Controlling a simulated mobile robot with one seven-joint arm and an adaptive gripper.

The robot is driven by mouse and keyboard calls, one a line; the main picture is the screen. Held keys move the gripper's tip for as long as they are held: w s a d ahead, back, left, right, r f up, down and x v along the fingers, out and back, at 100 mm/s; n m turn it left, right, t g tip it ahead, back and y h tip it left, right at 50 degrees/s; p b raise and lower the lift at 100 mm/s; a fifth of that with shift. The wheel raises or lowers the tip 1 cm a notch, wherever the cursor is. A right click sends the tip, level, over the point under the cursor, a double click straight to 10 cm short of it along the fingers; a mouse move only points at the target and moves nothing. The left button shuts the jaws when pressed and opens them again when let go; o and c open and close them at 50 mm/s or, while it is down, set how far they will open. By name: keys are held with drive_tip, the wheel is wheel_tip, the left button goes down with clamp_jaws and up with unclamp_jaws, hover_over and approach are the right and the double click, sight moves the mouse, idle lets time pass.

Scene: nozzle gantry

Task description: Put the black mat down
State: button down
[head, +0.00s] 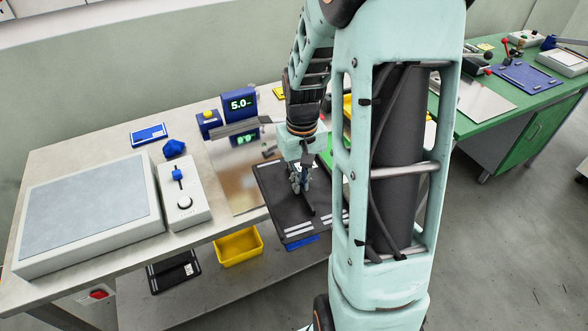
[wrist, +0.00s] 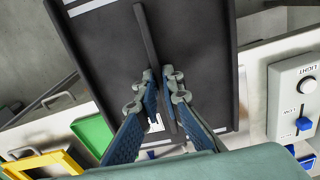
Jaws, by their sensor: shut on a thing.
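The black mat (head: 275,195) is a flat dark panel with white strips near its ends and a thin raised bar across its middle. My gripper (head: 299,187) is above it, shut on that bar. The wrist view shows the mat (wrist: 207,50) beyond the fingers, with both fingertips of my gripper (wrist: 160,85) pinching the bar from either side. In the head view the mat overlaps the front edge of the table, right of a shiny metal plate. I cannot tell whether its underside touches anything. My arm hides its right side.
The table (head: 100,150) carries a shiny plate (head: 232,178), a grey control box (head: 183,195), a large light panel (head: 85,208) and a blue display (head: 241,105). A yellow bin (head: 238,246) and a dark tray (head: 174,272) sit lower down. A green bench (head: 490,115) stands right.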

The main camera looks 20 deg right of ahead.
drive_tip(key=w+a, duration=0.3)
drive_tip(key=a, duration=0.7)
drive_tip(key=shift+w+f, duration=0.15)
drive_tip(key=shift+w, duration=0.25)
drive_tip(key=shift+d, duration=0.1)
